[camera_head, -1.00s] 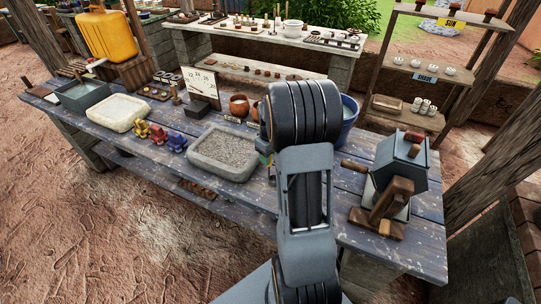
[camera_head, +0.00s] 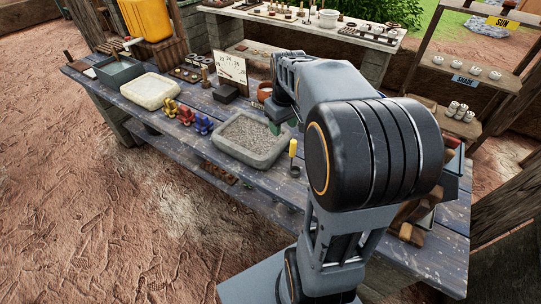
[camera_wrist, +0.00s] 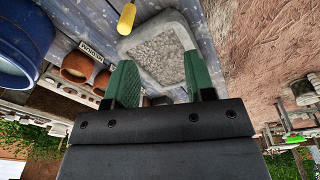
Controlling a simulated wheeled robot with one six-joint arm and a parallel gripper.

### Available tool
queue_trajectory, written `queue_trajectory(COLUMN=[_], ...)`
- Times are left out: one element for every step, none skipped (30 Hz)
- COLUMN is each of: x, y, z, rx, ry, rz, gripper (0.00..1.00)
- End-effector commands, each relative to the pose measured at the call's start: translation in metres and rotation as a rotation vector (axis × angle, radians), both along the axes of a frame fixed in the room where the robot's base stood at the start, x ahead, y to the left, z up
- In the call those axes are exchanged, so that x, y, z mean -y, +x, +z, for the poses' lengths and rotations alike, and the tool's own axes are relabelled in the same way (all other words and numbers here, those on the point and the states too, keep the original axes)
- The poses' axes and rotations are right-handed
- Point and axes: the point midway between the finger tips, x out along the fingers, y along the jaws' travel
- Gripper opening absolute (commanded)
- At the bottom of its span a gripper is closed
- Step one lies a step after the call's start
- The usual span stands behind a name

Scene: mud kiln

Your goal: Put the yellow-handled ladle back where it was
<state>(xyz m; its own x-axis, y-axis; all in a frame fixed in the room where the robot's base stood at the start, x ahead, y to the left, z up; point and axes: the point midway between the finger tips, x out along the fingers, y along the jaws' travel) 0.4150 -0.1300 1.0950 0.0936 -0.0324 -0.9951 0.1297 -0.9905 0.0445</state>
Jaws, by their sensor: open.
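The ladle's yellow handle (camera_head: 293,148) shows in the head view at the right of the gravel tray (camera_head: 221,143), with a dark part below it. In the wrist view the yellow handle (camera_wrist: 126,18) is at the top edge, beside the gravel tray (camera_wrist: 181,22); the rest of the ladle is out of frame. My gripper (camera_wrist: 160,72) has its two green fingers spread apart with nothing seen between them. In the head view my gripper (camera_head: 280,115) is above the table behind the handle, apart from it, partly hidden by my arm.
A pale basin (camera_head: 151,91), small coloured figures (camera_head: 185,114) and a number board (camera_head: 230,68) stand to the left on the blue table. Terracotta pots (camera_wrist: 77,66) and a blue bucket (camera_wrist: 22,42) show in the wrist view. My arm hides much of the table's right side.

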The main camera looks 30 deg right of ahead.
Motion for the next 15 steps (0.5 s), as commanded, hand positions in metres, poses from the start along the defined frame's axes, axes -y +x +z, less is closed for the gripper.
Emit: queue_trajectory(x=[-0.025, -0.037, -0.052, -0.063, -0.072, -0.084, -0.092, -0.098, -0.106, -0.111, -0.115, -0.120, -0.123, -0.125, -0.127], y=[-0.013, -0.021, -0.031, -0.040, -0.047, -0.057, -0.065, -0.072, -0.080, -0.086, -0.091, -0.097, -0.100, -0.103, -0.106], z=[0.006, 0.007, 0.007, 0.007, 0.007, 0.005, 0.003, 0.002, -0.001, -0.003, -0.005, -0.007, -0.009, -0.010, -0.012], rx=[0.037, 0.058, 0.085, 0.103, 0.123, 0.146, 0.164, 0.179, 0.200, 0.211, 0.222, 0.235, 0.243, 0.249, 0.255], ry=[-0.006, -0.007, -0.007, -0.003, -0.001, 0.004, 0.009, 0.014, 0.022, 0.028, 0.033, 0.040, 0.045, 0.049, 0.053], rz=[-0.003, -0.013, -0.025, -0.034, -0.042, -0.054, -0.062, -0.070, -0.079, -0.085, -0.090, -0.097, -0.102, -0.106, -0.110], gripper=[0.49, 0.49, 0.49, 0.49, 0.49, 0.49, 0.49, 0.49, 0.49, 0.49, 0.49, 0.49, 0.49, 0.49, 0.49])
